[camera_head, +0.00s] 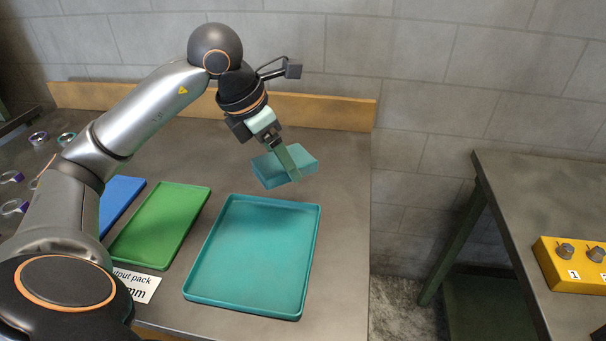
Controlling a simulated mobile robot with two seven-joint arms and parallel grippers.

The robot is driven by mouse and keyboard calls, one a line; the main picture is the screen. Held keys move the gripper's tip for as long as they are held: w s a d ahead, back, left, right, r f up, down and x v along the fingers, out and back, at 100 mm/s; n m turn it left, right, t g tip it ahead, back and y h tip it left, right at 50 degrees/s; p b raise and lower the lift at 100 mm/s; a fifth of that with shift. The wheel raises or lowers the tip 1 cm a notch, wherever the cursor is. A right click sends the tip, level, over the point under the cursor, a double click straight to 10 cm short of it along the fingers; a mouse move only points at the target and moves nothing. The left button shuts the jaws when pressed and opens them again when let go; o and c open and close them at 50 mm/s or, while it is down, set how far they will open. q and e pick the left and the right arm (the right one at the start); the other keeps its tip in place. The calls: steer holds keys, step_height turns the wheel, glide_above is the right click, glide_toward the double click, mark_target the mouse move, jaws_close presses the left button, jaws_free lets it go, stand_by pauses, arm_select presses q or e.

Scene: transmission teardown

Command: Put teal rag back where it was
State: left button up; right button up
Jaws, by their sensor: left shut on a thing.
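The teal rag (302,158) is a flat block-like piece. My left gripper (289,172) is shut on it, with the fingers pointing down across its face. The rag is near the back right of the grey workbench, behind the teal tray. I cannot tell for sure whether it touches the bench top or hangs just above it. The teal tray (250,255) is empty. My right gripper is out of view.
A green tray (160,225) and a blue tray (118,200) lie left of the teal tray. A printed label (138,285) sits at the front. Several small rings lie at far left. A second table (530,190) with a yellow block (575,262) stands right, across a gap.

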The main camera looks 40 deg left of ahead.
arm_select(q)
steer(key=shift+w+a+r+n, duration=0.1)
steer(key=shift+w+a+n, duration=0.1)
steer(key=shift+w+n, duration=0.2)
steer(key=w+a+f, duration=0.8)
steer(key=w, duration=0.1)
steer(key=shift+w+a+f, duration=0.3)
steer(key=shift+f, duration=0.1)
steer(key=shift+w+a+f, duration=0.2)
steer(key=shift+w+f, duration=0.05)
steer(key=shift+f, duration=0.15)
steer(key=shift+f+b, duration=0.35)
steer(key=shift+f, duration=1.25)
steer(key=shift+f, duration=0.15)
steer(key=o, duration=1)
steer(key=p+v, duration=0.1)
steer(key=v, duration=1.1)
